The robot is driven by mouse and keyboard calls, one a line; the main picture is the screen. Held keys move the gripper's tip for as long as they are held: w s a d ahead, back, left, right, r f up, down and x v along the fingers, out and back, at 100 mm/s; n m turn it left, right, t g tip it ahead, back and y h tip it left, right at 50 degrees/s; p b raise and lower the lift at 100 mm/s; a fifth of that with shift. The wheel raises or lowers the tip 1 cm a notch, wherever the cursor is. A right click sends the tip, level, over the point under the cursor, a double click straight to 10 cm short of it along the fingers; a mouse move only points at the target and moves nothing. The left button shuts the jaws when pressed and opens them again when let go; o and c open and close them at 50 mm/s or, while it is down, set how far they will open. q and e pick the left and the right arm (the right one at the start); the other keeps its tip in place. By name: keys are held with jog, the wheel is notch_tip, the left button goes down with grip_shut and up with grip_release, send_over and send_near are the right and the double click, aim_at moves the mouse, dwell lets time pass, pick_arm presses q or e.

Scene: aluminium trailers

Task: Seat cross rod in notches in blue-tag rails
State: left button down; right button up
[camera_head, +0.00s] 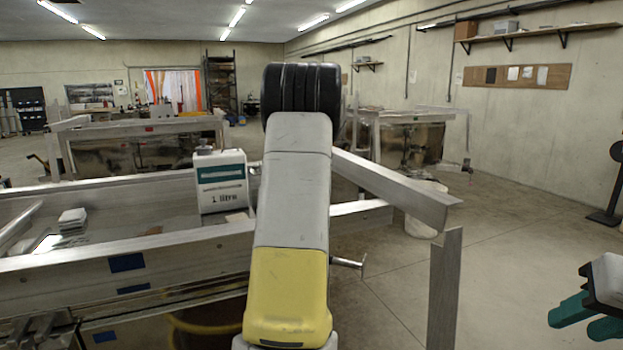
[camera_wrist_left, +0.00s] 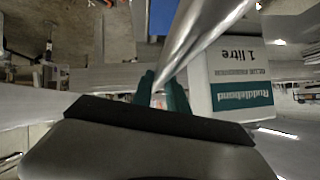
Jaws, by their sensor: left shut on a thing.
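The near rail (camera_head: 60,275) runs across the lower left of the head view, with blue tags (camera_head: 127,263) on its side. A blue patch (camera_wrist_left: 160,15) shows at the top of the left wrist view. There my left gripper (camera_wrist_left: 163,92) is shut on the shiny cross rod (camera_wrist_left: 200,30), which slants up and right from the teal fingers. In the head view my left arm hides that gripper. A short metal bar end (camera_head: 350,263) shows right of the arm; I cannot tell whether it is the rod. My right gripper (camera_head: 588,320) is open and empty at the lower right. I cannot make out the notches.
A white 1 litre container (camera_head: 220,182) with a teal label stands left of my arm, close to the rod in the left wrist view (camera_wrist_left: 235,70). A metal beam (camera_head: 400,190) and upright post (camera_head: 444,290) stand to the right.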

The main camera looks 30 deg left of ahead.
pick_arm(q)
jog(key=shift+f, duration=2.2)
jog(key=c, duration=1.2)
grip_release()
jog(key=shift+c, duration=0.2)
jog(key=v, duration=0.7)
jog(key=shift+s+d, duration=0.2)
jog(key=shift+d, duration=0.15)
jog(key=shift+r, duration=0.15)
